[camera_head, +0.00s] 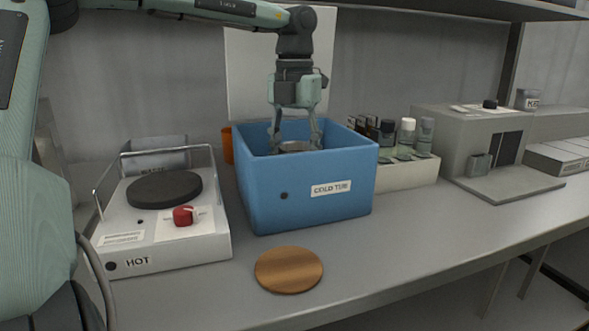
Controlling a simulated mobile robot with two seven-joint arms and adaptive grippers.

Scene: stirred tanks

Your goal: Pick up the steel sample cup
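The steel sample cup (297,147) is a grey metal rim showing inside the blue tub (305,194), which is labelled COLD TUB. The tub's front wall hides the lower part of the cup. My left gripper (296,140) points straight down into the tub from above. Its two fingers are spread wide, one on each side of the cup's rim. I cannot tell whether they touch the cup. My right gripper is not in view.
A hot plate (165,190) labelled HOT, with a red knob (184,215), stands left of the tub. A round wooden mat (289,270) lies bare in front. A bottle rack (408,172) and a grey machine (470,150) stand to the right. A shelf hangs above.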

